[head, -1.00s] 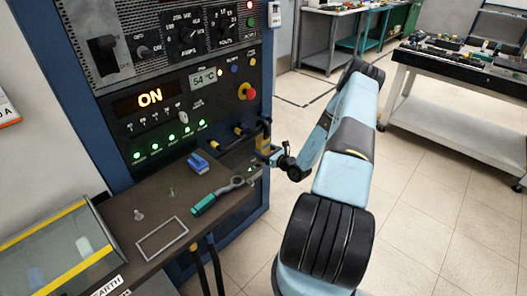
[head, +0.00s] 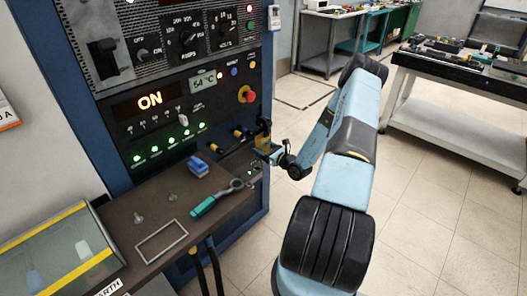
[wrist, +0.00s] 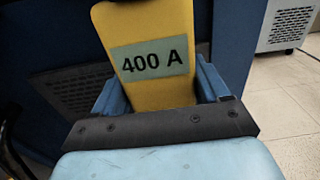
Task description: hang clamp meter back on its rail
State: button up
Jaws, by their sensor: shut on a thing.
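The clamp meter, yellow with a "400 A" label, fills the upper middle of the wrist view (wrist: 152,60). My gripper (wrist: 160,95) is shut on it, with a blue finger on each side. In the head view my gripper (head: 272,154) is at the right edge of the control panel, and the yellow meter (head: 262,143) is small there.
A brown shelf (head: 120,208) below the panel (head: 165,110) holds a teal-handled ring tool (head: 205,206), a blue item (head: 198,167), small bolts and a rectangular frame (head: 162,242). Cables hang below the shelf. Floor to the right of my arm is clear up to a workbench (head: 455,110).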

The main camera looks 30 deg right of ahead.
jog(key=shift+r, duration=0.4)
jog(key=shift+s, duration=0.1)
jog(key=shift+v, duration=3.65)
